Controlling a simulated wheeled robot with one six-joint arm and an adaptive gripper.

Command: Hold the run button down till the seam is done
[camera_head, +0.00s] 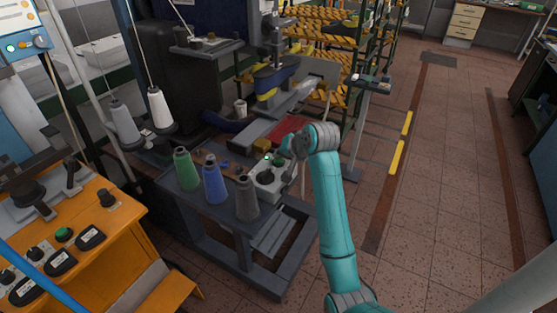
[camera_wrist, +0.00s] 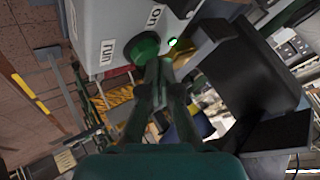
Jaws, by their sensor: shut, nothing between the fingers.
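A grey control box (camera_head: 266,187) stands on the machine's table and fills the top of the wrist view (camera_wrist: 105,18). Its labels read "run" and "on". The round green run button (camera_wrist: 142,47) stands out from its face, with a lit green lamp (camera_wrist: 173,42) beside it. My gripper (camera_wrist: 158,64) is shut and empty, its tips at the button's edge in the wrist view. I cannot tell whether they press it. In the head view my gripper (camera_head: 285,147) is over the box. The sewing machine (camera_head: 272,75) stands behind; the seam cannot be made out.
Green (camera_head: 186,170), blue (camera_head: 214,181) and grey (camera_head: 246,199) thread cones stand left of the box. A red piece (camera_head: 291,128) lies behind it. An orange machine (camera_head: 85,240) with knobs is at the lower left. The tiled floor at right (camera_head: 450,180) is clear.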

